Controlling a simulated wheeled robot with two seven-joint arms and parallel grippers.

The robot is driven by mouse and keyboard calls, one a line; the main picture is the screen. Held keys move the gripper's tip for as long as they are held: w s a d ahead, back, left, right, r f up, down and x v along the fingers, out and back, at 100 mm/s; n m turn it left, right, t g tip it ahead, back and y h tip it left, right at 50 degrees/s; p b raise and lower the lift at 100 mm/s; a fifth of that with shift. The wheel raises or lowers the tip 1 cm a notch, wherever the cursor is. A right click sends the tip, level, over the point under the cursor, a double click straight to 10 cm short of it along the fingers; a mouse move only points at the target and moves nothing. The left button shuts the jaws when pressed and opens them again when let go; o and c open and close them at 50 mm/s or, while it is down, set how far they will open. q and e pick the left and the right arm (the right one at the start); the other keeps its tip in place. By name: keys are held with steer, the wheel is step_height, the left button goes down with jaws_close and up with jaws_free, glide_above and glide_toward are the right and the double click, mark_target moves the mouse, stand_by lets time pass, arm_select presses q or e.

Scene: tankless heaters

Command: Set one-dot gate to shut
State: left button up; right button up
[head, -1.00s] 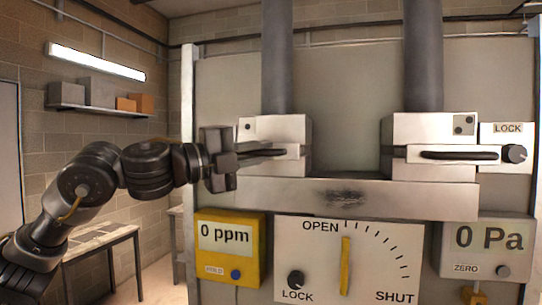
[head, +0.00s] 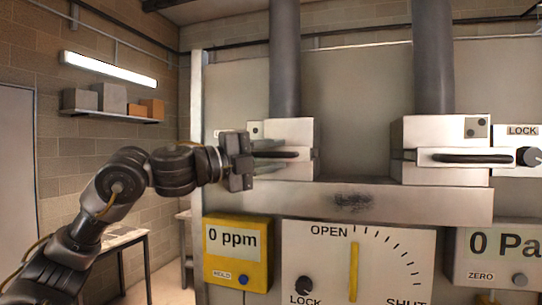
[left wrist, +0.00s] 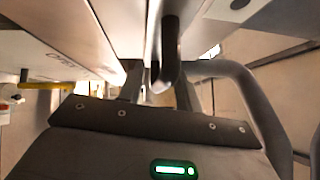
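The one-dot gate (head: 298,132) is the left pale box on the panel, under a grey pipe; its one-dot label (head: 255,130) shows at its left edge. A dark bar handle (head: 278,155) sticks out at its front. My left gripper (head: 266,155) is at the handle's left end, its fingers apart above and below the bar. In the left wrist view a dark bar (left wrist: 170,45) lies ahead of the gap between the fingers; contact cannot be told. The dial's yellow pointer (head: 353,272) stands upright near OPEN. My right gripper is not in view.
The two-dot gate (head: 445,135) stands to the right, with its own dark handle and a LOCK knob (head: 530,156). Below are a yellow 0 ppm meter (head: 237,275), a dial with another LOCK knob (head: 305,284), and a 0 Pa meter (head: 492,258). A ledge (head: 400,202) runs under both gates.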

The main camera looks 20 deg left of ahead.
arm_select(q)
steer(key=shift+s+a+f, duration=0.1)
steer(key=shift+s, duration=0.05)
steer(key=b+v, duration=0.5)
steer(key=v, duration=0.5)
steer(key=shift+s+a, duration=0.2)
